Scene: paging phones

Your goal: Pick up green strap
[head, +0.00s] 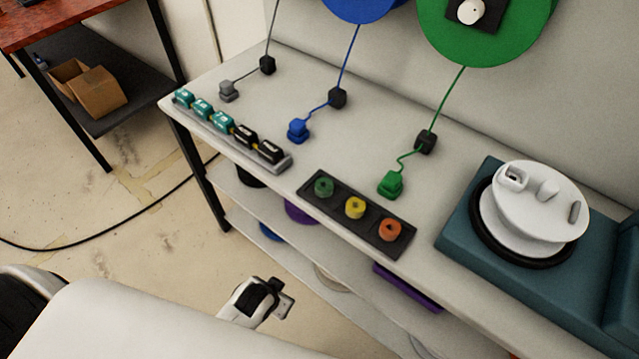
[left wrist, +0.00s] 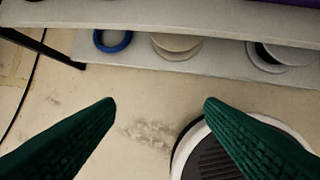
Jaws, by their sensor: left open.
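A small green roll (head: 324,186), which looks like the green strap, sits in the left compartment of a black tray (head: 372,236) on the table's front edge. A yellow roll (head: 355,207) and an orange roll (head: 390,229) sit beside it. My left gripper (left wrist: 160,103) is open and empty in the left wrist view, its two green fingers wide apart over the floor, in front of the lower shelf. In the head view, a white and black end of my arm shows below the table front, apart from the tray. My right gripper is not in view.
The white table (head: 300,75) holds a rack of labelled blocks (head: 228,128), a blue plug (head: 298,130), a green plug (head: 391,184) and a teal case (head: 465,222) with a white device (head: 535,205). The table's front edge and lower shelf (left wrist: 215,62) lie close by.

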